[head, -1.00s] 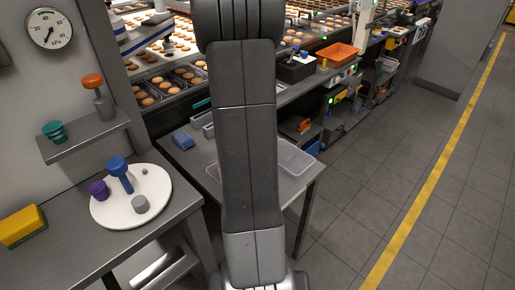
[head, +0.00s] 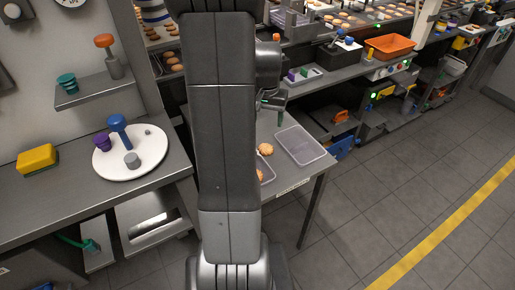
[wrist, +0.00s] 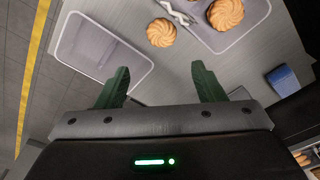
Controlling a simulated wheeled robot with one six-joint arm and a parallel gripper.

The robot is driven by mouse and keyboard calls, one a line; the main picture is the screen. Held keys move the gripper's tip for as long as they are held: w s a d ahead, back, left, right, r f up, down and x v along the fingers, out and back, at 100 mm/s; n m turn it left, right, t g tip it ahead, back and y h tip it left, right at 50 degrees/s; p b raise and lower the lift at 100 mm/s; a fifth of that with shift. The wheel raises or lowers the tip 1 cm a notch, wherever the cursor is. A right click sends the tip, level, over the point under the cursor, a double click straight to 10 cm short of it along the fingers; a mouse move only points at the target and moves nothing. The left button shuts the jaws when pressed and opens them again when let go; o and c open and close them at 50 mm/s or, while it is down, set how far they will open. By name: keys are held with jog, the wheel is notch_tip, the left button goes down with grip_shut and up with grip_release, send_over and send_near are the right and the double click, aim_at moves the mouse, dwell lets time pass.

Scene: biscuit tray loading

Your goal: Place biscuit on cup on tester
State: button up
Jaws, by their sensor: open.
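A round swirled biscuit (wrist: 161,32) lies on the grey table, between two clear trays; it also shows in the head view (head: 265,149). A larger biscuit (wrist: 226,14) lies in the right-hand clear tray in the wrist view. My gripper (wrist: 160,70) is open and empty, its green fingers spread apart, with the loose biscuit beyond them. In the head view, a white round plate (head: 151,143) on the left counter bears a grey cup-like piece (head: 132,160), a purple cup (head: 102,142) and a blue knobbed post (head: 118,127). I cannot tell which is the tester.
An empty clear tray (wrist: 78,45) lies left of the loose biscuit. Tongs (wrist: 174,12) lie near the biscuits, and a blue block (wrist: 290,82) is at right. A yellow sponge (head: 37,158) and a wall shelf (head: 95,88) are near the plate. The floor at right is clear.

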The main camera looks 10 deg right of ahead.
send_over(266, 147)
jog(key=f, duration=0.8)
jog(key=shift+s+f, duration=0.15)
jog(key=shift+s, duration=0.25)
jog(key=shift+w+f+p, duration=0.15)
jog(key=shift+f+p, duration=0.05)
jog(key=shift+f, duration=1.1)
jog(key=shift+w+f+p, duration=0.1)
jog(key=shift+f+p, duration=0.05)
jog(key=shift+f, duration=1.15)
jog(key=c, duration=0.4)
